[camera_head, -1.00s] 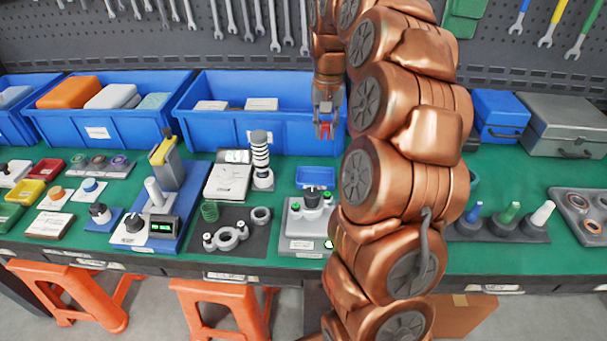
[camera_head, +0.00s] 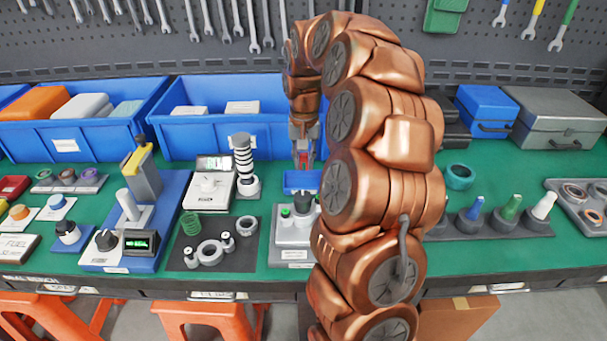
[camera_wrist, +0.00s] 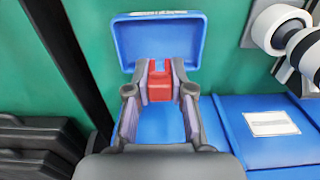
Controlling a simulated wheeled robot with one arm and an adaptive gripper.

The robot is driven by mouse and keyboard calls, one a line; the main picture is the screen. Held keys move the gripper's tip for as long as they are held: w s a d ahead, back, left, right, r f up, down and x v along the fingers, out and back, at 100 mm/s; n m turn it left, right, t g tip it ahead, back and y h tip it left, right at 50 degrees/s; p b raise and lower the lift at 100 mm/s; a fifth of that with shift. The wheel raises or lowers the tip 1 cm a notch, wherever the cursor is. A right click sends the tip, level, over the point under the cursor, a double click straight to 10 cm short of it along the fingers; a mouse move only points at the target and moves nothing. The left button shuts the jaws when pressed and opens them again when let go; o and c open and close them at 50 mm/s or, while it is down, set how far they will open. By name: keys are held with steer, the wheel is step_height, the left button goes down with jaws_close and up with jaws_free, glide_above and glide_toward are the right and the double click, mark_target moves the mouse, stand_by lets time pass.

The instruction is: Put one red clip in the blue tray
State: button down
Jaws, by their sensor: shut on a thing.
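My gripper (camera_head: 304,160) is shut on a red clip (camera_wrist: 159,88), which shows between the fingertips in the wrist view and as a small red patch (camera_head: 303,157) in the head view. The small blue tray (camera_head: 293,181) stands on the green bench, just below the gripper in the head view and partly hidden by my arm. In the wrist view the tray (camera_wrist: 158,35) lies just beyond the fingertips, and the clip overlaps its near edge. I see nothing in the visible part of the tray. The clip appears held above the bench.
A grey device with a black knob (camera_head: 294,236) stands in front of the tray. A large blue bin (camera_head: 200,132) is behind and left. A striped black-and-white column (camera_head: 244,160) stands left of the tray. A teal ring (camera_head: 459,177) lies right of my arm.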

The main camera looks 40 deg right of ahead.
mark_target(304, 183)
steer(key=shift+f, duration=2.35)
steer(key=shift+f, duration=0.2)
steer(key=c, duration=1)
jaws_free()
steer(key=shift+r, duration=0.1)
